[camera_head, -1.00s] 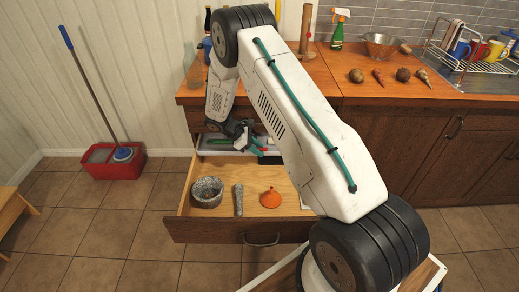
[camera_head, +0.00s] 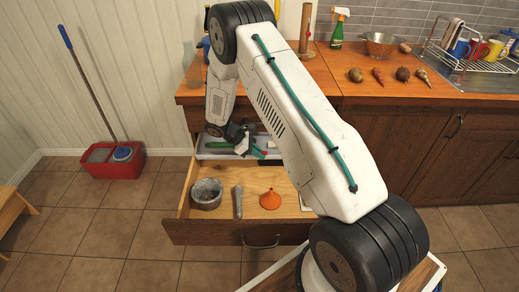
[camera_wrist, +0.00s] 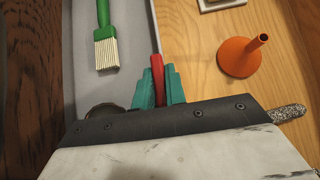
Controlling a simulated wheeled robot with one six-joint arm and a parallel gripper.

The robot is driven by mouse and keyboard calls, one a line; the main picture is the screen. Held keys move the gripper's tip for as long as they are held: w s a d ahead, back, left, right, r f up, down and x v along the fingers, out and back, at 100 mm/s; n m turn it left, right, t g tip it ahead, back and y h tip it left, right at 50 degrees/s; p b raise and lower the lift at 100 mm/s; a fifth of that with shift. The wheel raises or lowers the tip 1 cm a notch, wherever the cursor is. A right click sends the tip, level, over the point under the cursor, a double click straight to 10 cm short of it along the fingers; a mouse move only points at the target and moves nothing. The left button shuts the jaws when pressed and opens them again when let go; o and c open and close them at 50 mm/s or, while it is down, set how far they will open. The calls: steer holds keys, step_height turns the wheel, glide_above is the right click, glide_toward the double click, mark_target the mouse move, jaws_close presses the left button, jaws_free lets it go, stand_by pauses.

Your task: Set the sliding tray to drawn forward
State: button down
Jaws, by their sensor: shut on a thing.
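The sliding tray (camera_head: 208,155) is a pale grey shallow tray at the back of the open drawer. In the wrist view its wall (camera_wrist: 152,22) runs along the bare wood of the drawer floor. A red grip piece (camera_wrist: 157,66) stands at the tray's near edge. My gripper (camera_wrist: 158,88) has teal fingers on either side of this red piece and is shut on it. In the head view my gripper (camera_head: 257,151) is at the tray, partly hidden by my arm. A brush with a green handle (camera_wrist: 103,14) lies in the tray.
The open drawer (camera_head: 178,210) also holds a grey bowl (camera_head: 206,194), a grey rod-like object (camera_head: 238,201) and an orange funnel (camera_head: 270,199), all in front of the tray. The countertop (camera_head: 320,72) overhangs the back of the drawer.

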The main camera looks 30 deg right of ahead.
steer(key=s+a, duration=0.6)
steer(key=s, duration=0.3)
steer(key=s+a, duration=0.7)
steer(key=s, duration=0.3)
steer(key=c, duration=1.4)
jaws_free()
steer(key=shift+c, duration=0.2)
steer(key=v, duration=0.8)
